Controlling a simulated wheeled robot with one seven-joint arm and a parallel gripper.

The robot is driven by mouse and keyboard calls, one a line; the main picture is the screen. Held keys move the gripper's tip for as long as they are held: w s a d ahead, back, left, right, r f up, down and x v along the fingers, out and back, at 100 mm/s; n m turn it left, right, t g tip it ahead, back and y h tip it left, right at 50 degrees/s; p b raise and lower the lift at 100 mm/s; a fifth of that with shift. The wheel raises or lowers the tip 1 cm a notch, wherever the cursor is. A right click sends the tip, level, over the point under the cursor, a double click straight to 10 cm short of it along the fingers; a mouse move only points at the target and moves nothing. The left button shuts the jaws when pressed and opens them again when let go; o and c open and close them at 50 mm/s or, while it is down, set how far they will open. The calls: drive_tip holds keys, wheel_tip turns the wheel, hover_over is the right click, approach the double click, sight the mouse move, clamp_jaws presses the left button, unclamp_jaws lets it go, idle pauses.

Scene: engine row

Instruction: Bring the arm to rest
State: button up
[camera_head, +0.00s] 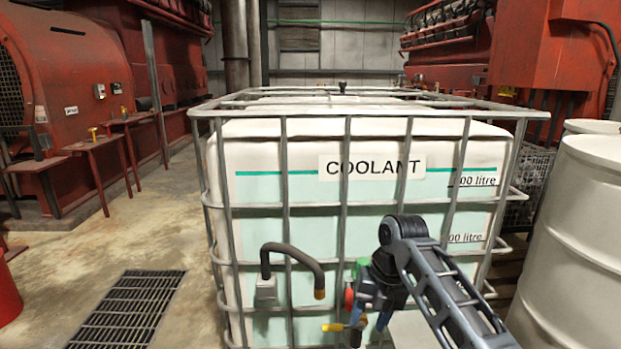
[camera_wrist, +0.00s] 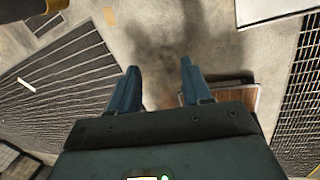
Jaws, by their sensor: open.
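My gripper (camera_wrist: 160,76) is open in the wrist view, with its two blue fingers apart and bare floor visible between them. Nothing shows between the fingers. In the head view my dark arm reaches in from the lower right and its wrist end is in front of the coolant tank (camera_head: 255,170), by the lower middle of its cage.
A black bent hose (camera_head: 293,252) sticks out from the tank front. White drums (camera_head: 580,230) stand close on the right. Red engines line both sides. A floor grate (camera_head: 126,310) lies at lower left, with open concrete floor (camera_head: 130,235) beyond it. The wrist view shows stained floor (camera_wrist: 150,40).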

drive_tip(key=s+a+f+m+t+y+p, duration=0.1)
drive_tip(key=s+a+f+m+t, duration=0.1)
drive_tip(key=s+a+f+m, duration=0.25)
drive_tip(key=s+a+f+m+t+y, duration=0.1)
drive_tip(key=s+f+m, duration=0.3)
drive_tip(key=s+f, duration=0.3)
drive_tip(key=s+d+f+m+t+p, duration=0.1)
drive_tip(key=s+f+m+t, duration=0.1)
drive_tip(key=s+m, duration=0.4)
drive_tip(key=s+d+f+m+t, duration=0.15)
drive_tip(key=s+m, duration=0.25)
drive_tip(key=s, duration=0.4)
drive_tip(key=s+d+r+m+t+h+p, duration=0.1)
drive_tip(key=s+d+r+m+t, duration=0.15)
drive_tip(key=s+r+m, duration=0.4)
drive_tip(key=s+d+r+m+t+h, duration=0.2)
drive_tip(key=s+d+m, duration=0.15)
drive_tip(key=s, duration=0.65)
drive_tip(key=s+d+r+m+t, duration=0.1)
drive_tip(key=s+d+r+m, duration=0.2)
drive_tip(key=r, duration=0.6)
drive_tip(key=s+d+r+m+t+h, duration=0.1)
drive_tip(key=s+d+r+m+t, duration=0.1)
drive_tip(key=s+r, duration=0.5)
wheel_tip(320, 180, up, 2)
drive_tip(key=shift+s+d+r+m+t+p, duration=0.25)
drive_tip(key=shift+d+m+p, duration=0.2)
drive_tip(key=shift+d, duration=0.25)
